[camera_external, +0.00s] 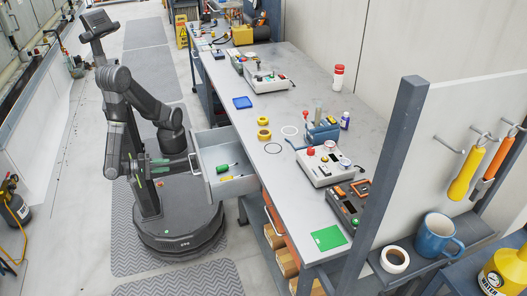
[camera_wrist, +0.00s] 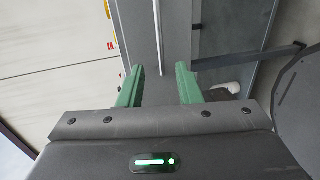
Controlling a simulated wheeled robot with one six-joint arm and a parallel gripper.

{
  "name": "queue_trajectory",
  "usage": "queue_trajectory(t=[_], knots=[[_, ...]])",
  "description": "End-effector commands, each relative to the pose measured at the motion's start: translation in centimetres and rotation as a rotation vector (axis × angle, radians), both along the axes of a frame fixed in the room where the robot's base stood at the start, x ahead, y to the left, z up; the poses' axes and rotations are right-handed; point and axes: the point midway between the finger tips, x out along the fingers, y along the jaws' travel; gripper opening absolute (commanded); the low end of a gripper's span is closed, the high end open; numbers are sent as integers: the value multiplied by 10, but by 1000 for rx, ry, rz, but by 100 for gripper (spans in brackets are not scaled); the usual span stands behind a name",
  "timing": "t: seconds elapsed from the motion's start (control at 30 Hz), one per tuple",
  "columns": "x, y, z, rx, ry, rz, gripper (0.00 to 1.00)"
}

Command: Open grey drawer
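The grey drawer (camera_external: 212,148) is pulled out from the left side of the workbench, and its inside is visible from above. A green-handled screwdriver (camera_external: 227,168) and a few small items lie in it. Its front faces my gripper (camera_external: 162,162), which is at the left, level with the drawer front and a short gap away. In the wrist view my gripper (camera_wrist: 158,67) has its two green fingers apart, with nothing held between them. Whether the fingers touch the drawer handle (camera_external: 193,163) cannot be told.
A grey post (camera_external: 395,150) stands at the right. The floor to the left (camera_external: 75,190) is mostly free.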

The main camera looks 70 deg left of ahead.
Motion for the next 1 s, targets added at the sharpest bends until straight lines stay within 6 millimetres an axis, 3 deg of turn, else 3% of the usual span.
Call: queue_trajectory(t=[0.3,0.5,0.93,1.0], knots=[[68,0,-16,1,-1,4,31],[94,0,-20,0,-1,2,31],[103,0,-22,0,0,-1,31],[103,0,-22,0,0,-1,21]])
